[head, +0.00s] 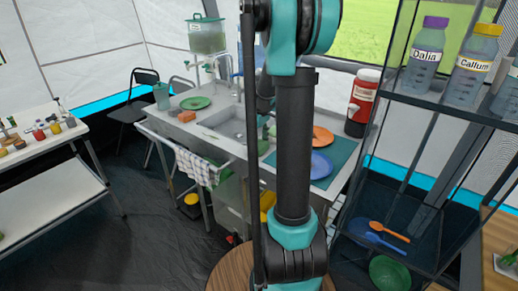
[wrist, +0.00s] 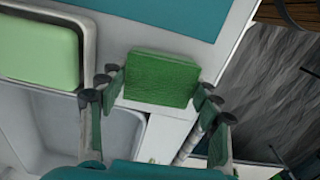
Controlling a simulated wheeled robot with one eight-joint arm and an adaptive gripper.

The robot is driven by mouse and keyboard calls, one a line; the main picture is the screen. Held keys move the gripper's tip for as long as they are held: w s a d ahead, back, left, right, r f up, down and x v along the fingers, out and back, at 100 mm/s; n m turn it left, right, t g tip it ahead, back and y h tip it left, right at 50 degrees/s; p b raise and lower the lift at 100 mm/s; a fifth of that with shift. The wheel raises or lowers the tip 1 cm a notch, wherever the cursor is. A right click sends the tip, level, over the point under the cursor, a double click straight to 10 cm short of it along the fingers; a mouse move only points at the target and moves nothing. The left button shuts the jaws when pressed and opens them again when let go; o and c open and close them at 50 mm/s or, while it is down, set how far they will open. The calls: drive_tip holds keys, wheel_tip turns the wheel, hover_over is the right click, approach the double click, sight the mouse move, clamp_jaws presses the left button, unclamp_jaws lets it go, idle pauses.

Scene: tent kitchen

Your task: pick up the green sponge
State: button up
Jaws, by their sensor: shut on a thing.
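The green sponge (wrist: 162,78) is a dark green block in the middle of the wrist view. My gripper (wrist: 161,86) has its fingers on the sponge's left and right sides and is shut on it. The sponge is over the white counter edge beside the sink; I cannot tell whether it still touches the surface. In the head view my own arm covers most of this spot, and I cannot make out the sponge or the fingertips clearly there.
A teal mat with orange (head: 322,135) and blue (head: 320,165) plates is at right. A pale green-filled tray (wrist: 38,48) is left of the sponge. A shelf (head: 440,103) holds labelled bottles.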

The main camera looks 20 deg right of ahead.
sight(259, 144)
drive_tip(key=shift+r, duration=0.1)
wheel_tip(259, 144, up, 20)
idle(0.6)
drive_tip(key=shift+o, duration=0.7)
drive_tip(key=c, duration=0.4)
idle(0.4)
